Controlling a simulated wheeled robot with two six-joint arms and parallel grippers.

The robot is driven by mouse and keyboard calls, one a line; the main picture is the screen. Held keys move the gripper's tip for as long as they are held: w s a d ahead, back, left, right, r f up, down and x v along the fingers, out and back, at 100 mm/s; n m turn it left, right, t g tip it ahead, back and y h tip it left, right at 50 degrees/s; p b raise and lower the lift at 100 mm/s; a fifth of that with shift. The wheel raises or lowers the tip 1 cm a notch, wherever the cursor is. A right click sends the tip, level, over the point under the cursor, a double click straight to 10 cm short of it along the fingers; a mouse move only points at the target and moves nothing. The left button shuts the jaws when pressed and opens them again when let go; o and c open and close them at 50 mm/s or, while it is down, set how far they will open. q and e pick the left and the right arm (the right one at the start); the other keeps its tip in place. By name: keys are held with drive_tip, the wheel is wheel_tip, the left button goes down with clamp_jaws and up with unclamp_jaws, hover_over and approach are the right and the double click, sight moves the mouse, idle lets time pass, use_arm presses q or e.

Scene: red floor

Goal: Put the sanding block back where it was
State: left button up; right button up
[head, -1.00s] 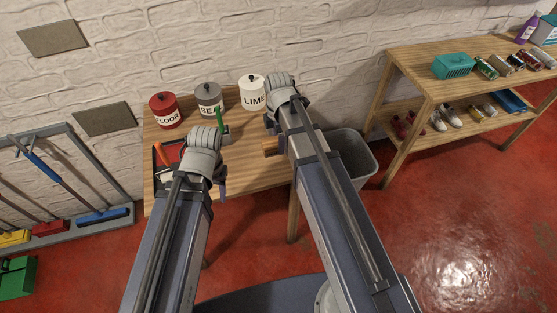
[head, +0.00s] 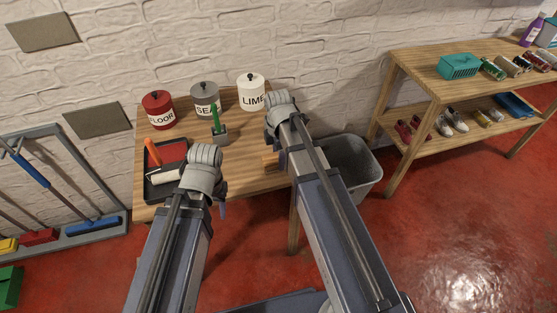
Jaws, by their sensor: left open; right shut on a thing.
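The sanding block (head: 268,162) appears as a small tan wooden piece at the right part of the wooden table (head: 240,178). My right gripper (head: 281,160) is shut on it. The wrist and forearm cover much of that gripper, and I cannot tell whether the block touches the tabletop. My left gripper (head: 222,208) is open and empty near the table's front edge, right of the black paint tray (head: 155,190); its fingers are mostly hidden behind the wrist.
Red (head: 159,110), grey (head: 206,100) and white (head: 251,92) canisters stand along the table's back. A grey bin (head: 358,172) stands right of the table, beside a wooden shelf (head: 420,80).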

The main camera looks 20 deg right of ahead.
drive_tip(key=o, duration=1.3)
drive_tip(key=shift+r, duration=0.1)
wheel_tip(320, 180, up, 12)
drive_tip(key=p, duration=1.2)
drive_tip(key=s+a+m+h, duration=0.1)
drive_tip(key=s+a+m, duration=0.9)
drive_tip(key=s+m, duration=0.4)
drive_tip(key=shift+s+a+m, duration=0.15)
drive_tip(key=shift+a+m, duration=0.05)
drive_tip(key=shift+m, duration=0.1)
